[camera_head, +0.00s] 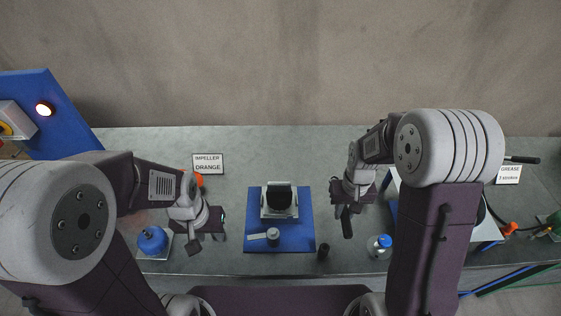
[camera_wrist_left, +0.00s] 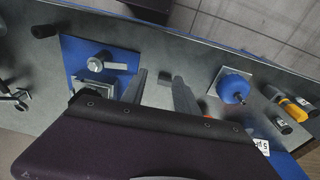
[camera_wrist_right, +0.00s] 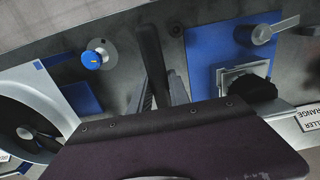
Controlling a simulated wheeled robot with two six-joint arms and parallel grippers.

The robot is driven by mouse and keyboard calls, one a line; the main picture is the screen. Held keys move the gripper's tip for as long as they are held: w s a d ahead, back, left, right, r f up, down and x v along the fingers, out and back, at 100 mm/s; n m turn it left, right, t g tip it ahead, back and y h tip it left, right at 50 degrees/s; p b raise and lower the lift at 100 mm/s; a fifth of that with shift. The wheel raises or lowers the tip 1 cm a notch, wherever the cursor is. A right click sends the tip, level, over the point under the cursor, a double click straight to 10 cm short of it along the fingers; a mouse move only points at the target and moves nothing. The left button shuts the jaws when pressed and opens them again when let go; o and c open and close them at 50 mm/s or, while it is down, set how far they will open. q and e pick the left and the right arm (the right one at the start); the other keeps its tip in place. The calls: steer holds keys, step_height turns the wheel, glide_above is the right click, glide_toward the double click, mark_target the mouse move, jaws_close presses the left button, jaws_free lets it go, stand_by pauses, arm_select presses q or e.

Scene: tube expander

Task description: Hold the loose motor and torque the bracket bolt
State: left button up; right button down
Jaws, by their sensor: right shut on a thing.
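A dark motor (camera_head: 279,196) sits in a pale grey bracket (camera_head: 266,213) on a blue plate (camera_head: 254,230) at the middle of the table. A round silver bolt-like piece with a flat bar (camera_head: 272,237) is in front of it; it also shows in the right wrist view (camera_wrist_right: 262,34). My left gripper (camera_head: 205,245) is open and empty, left of the blue plate; its spread fingers show in the left wrist view (camera_wrist_left: 160,95). My right gripper (camera_head: 340,205) is right of the plate, shut on a dark bar-shaped tool (camera_wrist_right: 150,50). The tool's tip is apart from the bolt.
A blue dome-shaped part (camera_head: 152,240) is on a pale pad at the left. An impeller label (camera_head: 208,163) and a lit lamp (camera_head: 44,109) are behind at the left.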

arm_select(q)
steer(key=shift+s+r, duration=0.15)
steer(key=shift+s, duration=0.3)
steer(key=o, duration=1.1)
steer(key=shift+w, duration=0.15)
